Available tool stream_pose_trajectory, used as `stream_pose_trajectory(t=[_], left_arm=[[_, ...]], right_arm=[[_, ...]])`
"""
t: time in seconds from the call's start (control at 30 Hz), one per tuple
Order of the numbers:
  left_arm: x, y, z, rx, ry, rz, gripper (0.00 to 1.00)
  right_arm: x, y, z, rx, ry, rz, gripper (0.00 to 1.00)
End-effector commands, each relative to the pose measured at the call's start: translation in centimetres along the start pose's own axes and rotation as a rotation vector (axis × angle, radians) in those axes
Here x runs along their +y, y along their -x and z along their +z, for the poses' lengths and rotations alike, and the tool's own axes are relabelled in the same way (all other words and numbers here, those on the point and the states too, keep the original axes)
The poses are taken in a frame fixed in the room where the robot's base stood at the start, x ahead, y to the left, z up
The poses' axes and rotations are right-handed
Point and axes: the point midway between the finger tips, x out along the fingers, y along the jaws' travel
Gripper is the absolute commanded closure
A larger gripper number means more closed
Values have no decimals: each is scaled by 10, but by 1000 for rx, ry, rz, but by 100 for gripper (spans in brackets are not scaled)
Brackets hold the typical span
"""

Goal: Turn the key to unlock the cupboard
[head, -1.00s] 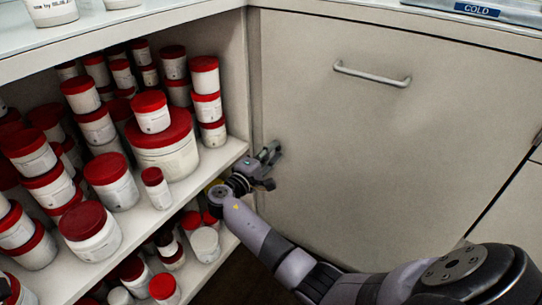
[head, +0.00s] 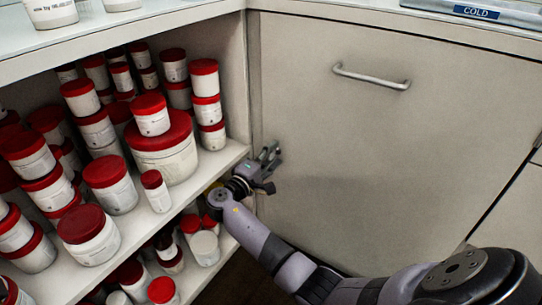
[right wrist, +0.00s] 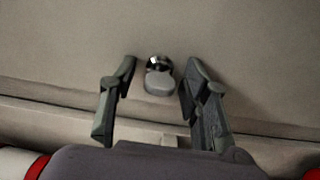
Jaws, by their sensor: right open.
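The cupboard door (head: 380,140) is closed, a beige panel with a metal bar handle (head: 371,77) near its top. In the right wrist view, a small grey key (right wrist: 159,83) sticks out of a round shiny lock (right wrist: 158,63) on the beige panel. My right gripper (head: 274,160) is at the lower left part of the door. In the right wrist view its two fingers (right wrist: 160,78) are open, one on each side of the key, with gaps between them and the key. In the head view the key is hidden by the gripper. My left gripper is not in view.
Open shelves (head: 225,160) to the left of the door hold many white jars with red lids, some close to my right wrist. A counter (head: 300,12) runs above, with a tray marked COLD (head: 478,12) at the upper right.

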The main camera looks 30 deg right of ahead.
Motion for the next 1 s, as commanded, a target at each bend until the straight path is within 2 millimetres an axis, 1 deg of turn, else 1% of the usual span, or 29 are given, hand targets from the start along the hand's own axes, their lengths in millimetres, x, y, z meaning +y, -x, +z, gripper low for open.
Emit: stream_pose_trajectory(t=[0.23, 0.37, 0.47, 0.7, 0.8, 0.9, 1.0], left_arm=[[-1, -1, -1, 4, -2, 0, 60], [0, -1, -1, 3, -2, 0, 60], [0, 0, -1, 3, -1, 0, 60], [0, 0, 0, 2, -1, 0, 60], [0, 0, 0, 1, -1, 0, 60], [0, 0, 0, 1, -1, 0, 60], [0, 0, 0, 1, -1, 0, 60]], right_arm=[[0, 1, 0, 1, 1, 0, 57], [-1, 12, -1, 2, 1, -1, 57], [-1, 30, 0, 3, 1, -3, 57], [-1, 82, -1, 3, 0, -3, 57], [-1, 99, 0, 2, 1, -3, 57], [-1, 111, 0, 0, 1, -2, 57], [0, 118, 0, 0, 1, -1, 57]])
